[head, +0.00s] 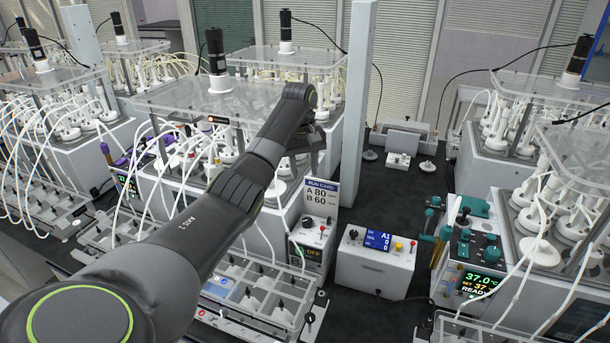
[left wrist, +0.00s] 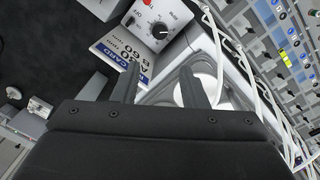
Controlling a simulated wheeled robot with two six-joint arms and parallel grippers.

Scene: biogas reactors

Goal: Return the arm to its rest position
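My left arm (head: 235,185) reaches from the lower left of the head view up to the middle, its wrist bent down beside a reactor bench. My left gripper (left wrist: 158,80) shows in the left wrist view with two dark fingers spread apart and nothing held between them. In the head view the gripper is mostly hidden behind the wrist. Beyond the fingers are a run card (left wrist: 122,62) and a control panel with a black knob (left wrist: 160,30); I cannot tell the exact distance. My right gripper is in neither view.
A reactor (head: 205,100) with a clear lid and many white tubes stands close to my arm. A grey post (head: 358,100) rises right of the wrist. A white control box (head: 375,262) and a reactor station with a 37.0 display (head: 482,282) stand right. Dark counter (head: 400,195) between is mostly clear.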

